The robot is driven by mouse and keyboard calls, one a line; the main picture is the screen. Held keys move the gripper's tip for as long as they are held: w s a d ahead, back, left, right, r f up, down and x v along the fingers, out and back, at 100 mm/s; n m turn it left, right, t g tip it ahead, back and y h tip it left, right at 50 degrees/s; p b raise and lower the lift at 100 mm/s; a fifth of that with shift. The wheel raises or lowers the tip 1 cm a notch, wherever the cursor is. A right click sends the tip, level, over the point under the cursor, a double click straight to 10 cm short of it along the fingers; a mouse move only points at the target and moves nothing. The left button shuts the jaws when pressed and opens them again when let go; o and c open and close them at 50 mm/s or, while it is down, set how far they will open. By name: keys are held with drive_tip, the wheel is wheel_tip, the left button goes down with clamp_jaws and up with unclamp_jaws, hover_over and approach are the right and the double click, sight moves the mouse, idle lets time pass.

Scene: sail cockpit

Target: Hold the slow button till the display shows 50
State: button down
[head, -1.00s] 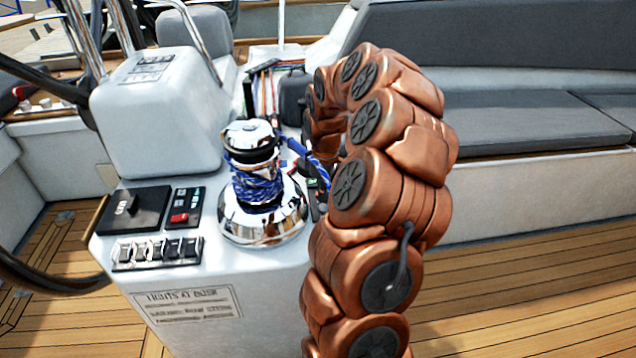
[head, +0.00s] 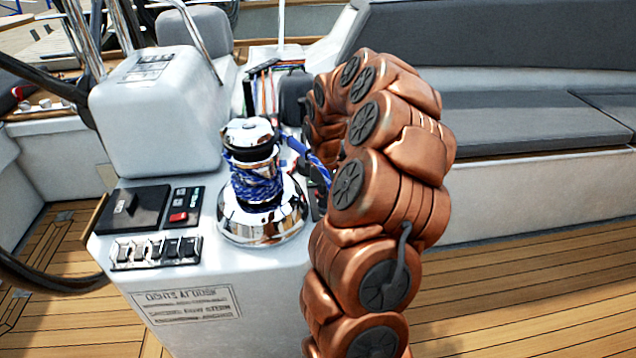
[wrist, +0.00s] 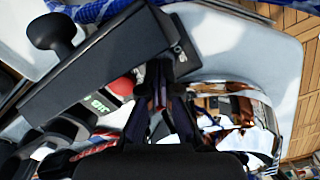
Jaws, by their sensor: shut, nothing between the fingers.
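My gripper (wrist: 163,85) shows in the wrist view with its dark fingers together, holding nothing. Its tips are beside a red round button (wrist: 122,86) and a black box with a knob (wrist: 95,65). I cannot tell whether the tips touch anything. A small green marking (wrist: 99,102) lies left of the red button; it is too small to read. In the head view my gripper is hidden behind the winch and my copper arm. I cannot tell which control is the slow button, and no display reading is legible.
A chrome winch (head: 262,215) wrapped in blue rope (head: 257,186) stands on the white console; its chrome (wrist: 235,115) is right of the fingers. A small panel with a red switch (head: 178,217) and a row of switches (head: 156,251) sit left. Grey seats (head: 530,120) are behind.

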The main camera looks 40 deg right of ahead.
drive_tip(key=shift+f, duration=0.25)
wheel_tip(320, 180, up, 9)
drive_tip(key=p, duration=0.3)
idle(0.4)
idle(0.6)
